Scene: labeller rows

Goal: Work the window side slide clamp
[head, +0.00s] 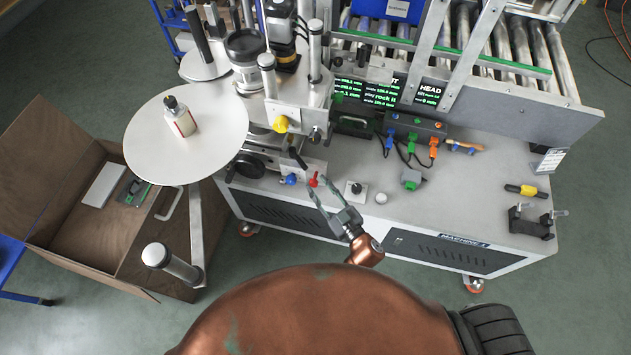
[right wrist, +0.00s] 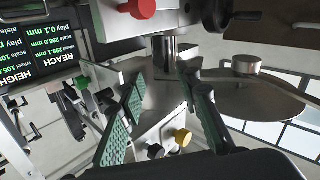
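The labelling machine carries several small clamps and knobs, and no readable label shows which is the window side slide clamp. A red handle (head: 314,180) stands at the bench's front edge, beside a blue knob (head: 290,179). A black lever (head: 297,157) and a yellow knob (head: 281,124) sit above them. My right gripper (head: 324,186) is open and empty near the red handle; contact cannot be told. In the right wrist view the padded fingers (right wrist: 162,112) stand apart. A red knob (right wrist: 137,8), the yellow knob (right wrist: 183,137) and a black knob (right wrist: 155,152) show there. My left gripper is out of view.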

